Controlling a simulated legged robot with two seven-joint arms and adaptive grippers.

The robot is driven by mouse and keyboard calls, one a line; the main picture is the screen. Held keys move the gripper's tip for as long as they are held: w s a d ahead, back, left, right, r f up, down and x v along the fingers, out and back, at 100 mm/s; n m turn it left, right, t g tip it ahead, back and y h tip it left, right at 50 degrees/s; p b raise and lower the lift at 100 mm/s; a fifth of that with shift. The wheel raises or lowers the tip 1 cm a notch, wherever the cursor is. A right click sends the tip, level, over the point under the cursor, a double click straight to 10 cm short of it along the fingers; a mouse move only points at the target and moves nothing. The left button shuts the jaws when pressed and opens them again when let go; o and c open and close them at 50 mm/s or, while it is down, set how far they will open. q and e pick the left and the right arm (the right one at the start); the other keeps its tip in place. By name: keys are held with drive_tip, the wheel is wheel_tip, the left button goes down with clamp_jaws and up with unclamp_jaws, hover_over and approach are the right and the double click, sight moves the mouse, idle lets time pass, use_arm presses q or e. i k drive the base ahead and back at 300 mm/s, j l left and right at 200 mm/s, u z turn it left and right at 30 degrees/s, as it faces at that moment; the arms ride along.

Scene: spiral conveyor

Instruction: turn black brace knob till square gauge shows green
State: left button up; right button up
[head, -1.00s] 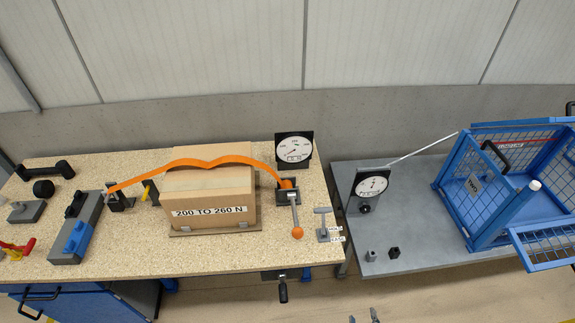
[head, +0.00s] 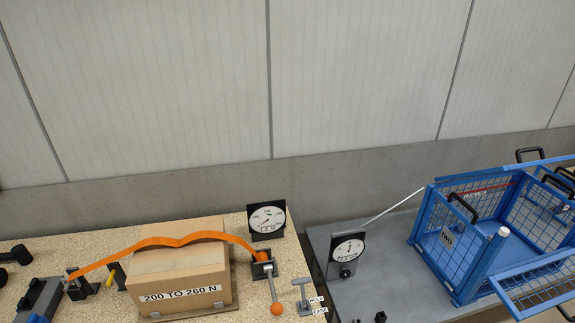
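A gauge with a white round dial on a square black plate (head: 347,249) stands on the grey table. Its dark needle points roughly upward; no green is clear on its face. A black knob (head: 345,272) sits just below the dial. A pale brace rod (head: 393,205) runs from the top of this gauge to the blue mesh cage (head: 478,240). A second gauge on a square black plate (head: 267,219) stands on the wooden bench, with a small green mark near the top of its dial. Neither of my grippers shows in the head view.
An orange strap (head: 160,242) arches over a cardboard box (head: 180,272) marked 200 TO 260 N. An orange-balled lever (head: 277,308) and a grey T-handle (head: 303,290) stand right of it. The cage's open door (head: 545,285) juts toward me. A gap separates bench and grey table (head: 400,250).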

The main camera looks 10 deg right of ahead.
sight(344, 274)
drive_tip(key=z, duration=0.8)
drive_tip(key=k+j, duration=0.15)
drive_tip(key=k, duration=0.25)
drive_tip(key=z, duration=0.05)
